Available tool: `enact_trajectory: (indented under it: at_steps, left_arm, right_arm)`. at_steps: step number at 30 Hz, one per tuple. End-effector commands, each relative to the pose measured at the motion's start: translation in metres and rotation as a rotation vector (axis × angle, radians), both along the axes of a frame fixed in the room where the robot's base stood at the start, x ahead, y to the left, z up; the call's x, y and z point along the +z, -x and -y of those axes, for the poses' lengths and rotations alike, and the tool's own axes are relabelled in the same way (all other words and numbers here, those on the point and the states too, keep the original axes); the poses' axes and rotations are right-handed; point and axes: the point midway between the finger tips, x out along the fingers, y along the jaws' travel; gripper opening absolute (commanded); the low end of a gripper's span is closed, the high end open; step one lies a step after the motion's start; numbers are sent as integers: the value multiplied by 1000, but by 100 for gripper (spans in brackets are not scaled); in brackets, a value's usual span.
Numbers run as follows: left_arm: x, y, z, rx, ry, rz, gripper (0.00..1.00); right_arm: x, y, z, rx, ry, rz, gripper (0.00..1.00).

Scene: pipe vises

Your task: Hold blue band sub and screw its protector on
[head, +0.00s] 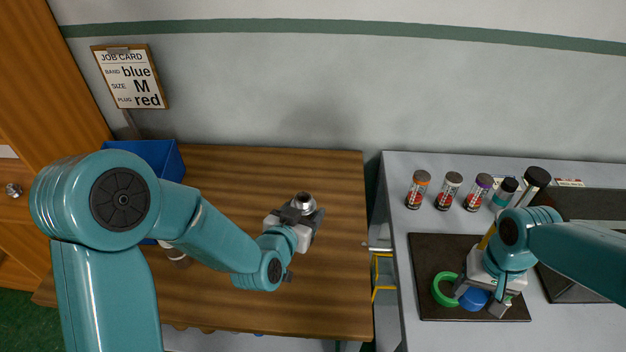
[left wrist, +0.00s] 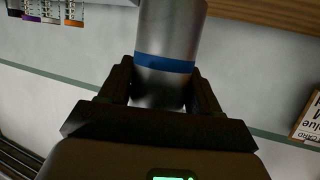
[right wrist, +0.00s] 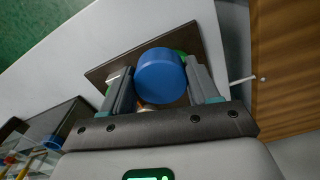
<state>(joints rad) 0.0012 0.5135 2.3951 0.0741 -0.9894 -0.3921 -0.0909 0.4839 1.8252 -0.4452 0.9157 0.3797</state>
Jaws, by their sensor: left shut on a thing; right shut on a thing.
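The blue band sub (left wrist: 168,60) is a grey metal cylinder with a blue ring. My left gripper (left wrist: 165,90) is shut on it beside the blue ring. In the head view my left gripper (head: 298,218) holds the sub (head: 303,201) above the wooden bench, its round end facing up. A blue protector cap (right wrist: 160,76) sits between the fingers of my right gripper (right wrist: 162,85), which is shut on it. In the head view the blue cap (head: 474,299) is at the dark mat, partly hidden by my right gripper (head: 482,300). The sub and cap are far apart.
A green ring (head: 438,290) lies on the dark mat (head: 440,250) beside the cap. Several small bottles (head: 450,190) stand behind the mat on the grey table. A blue bin (head: 160,155) stands on the wooden bench (head: 340,250). A job card (head: 131,78) hangs at the wall.

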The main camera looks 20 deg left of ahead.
Motion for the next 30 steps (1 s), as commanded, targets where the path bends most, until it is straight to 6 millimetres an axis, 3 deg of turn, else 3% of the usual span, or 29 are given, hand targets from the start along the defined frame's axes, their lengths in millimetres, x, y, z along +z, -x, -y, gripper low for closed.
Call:
enact_trajectory:
  at_steps: [12,18,24,30]
  left_arm:
    - [-49,43,90,-416,1,-1,0]
    - [-66,58,123,-568,0,0,0]
    - [-73,65,137,-633,0,2,0]
    - [-74,65,138,-638,-1,3,0]
  right_arm:
    - [0,0,0,0,0,0,31]
    - [0,0,0,0,0,0,31]
    - [0,0,0,0,0,0,31]
    - [0,0,0,0,0,0,31]
